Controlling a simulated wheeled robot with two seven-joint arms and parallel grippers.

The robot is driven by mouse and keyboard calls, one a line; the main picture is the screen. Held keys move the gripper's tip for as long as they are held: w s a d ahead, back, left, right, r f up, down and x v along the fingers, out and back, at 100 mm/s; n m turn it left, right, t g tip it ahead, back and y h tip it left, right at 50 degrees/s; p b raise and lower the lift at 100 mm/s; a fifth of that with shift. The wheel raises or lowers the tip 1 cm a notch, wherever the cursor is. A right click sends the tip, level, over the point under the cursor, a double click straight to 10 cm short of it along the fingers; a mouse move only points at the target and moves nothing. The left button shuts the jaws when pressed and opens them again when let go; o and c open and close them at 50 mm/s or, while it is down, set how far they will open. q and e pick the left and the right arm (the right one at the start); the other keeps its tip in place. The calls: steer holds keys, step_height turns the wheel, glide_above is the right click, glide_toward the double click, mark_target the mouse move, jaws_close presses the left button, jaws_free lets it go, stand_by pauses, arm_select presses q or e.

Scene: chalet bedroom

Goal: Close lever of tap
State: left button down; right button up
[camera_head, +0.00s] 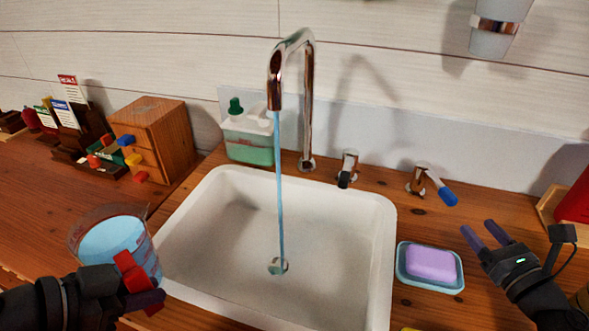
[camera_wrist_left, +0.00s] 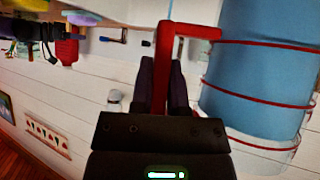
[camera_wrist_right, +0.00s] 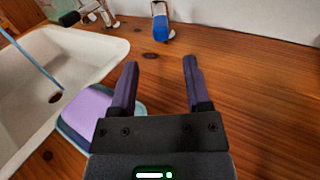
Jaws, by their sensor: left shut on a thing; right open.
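The chrome tap (camera_head: 306,100) arches over the white sink (camera_head: 205,235), and a blue stream of water (camera_head: 280,190) falls from it to the drain. Behind the sink stand two levers: one with a dark tip (camera_head: 346,170), one with a blue tip (camera_head: 447,196). The blue-tipped lever also shows in the right wrist view (camera_wrist_right: 161,28). My right gripper (camera_head: 487,235) is open and empty, in front of and to the right of that lever, apart from it. My left gripper (camera_head: 145,290) is shut on the red handle (camera_wrist_left: 163,70) of a clear jug (camera_head: 112,240) holding blue liquid.
A blue soap dish (camera_head: 402,272) with purple soap (camera_head: 431,264) lies right of the sink, near my right gripper. A soap bottle (camera_head: 248,142) stands behind the sink. A wooden drawer box (camera_head: 155,130) is at the left. A red object (camera_head: 575,200) sits at the right edge.

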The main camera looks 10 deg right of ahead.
mark_target(453, 199)
steer(key=w+b, duration=0.1)
steer(key=w, duration=0.9)
steer(key=shift+r, duration=0.1)
steer(key=shift+a, duration=0.1)
jaws_close()
stand_by(0.8)
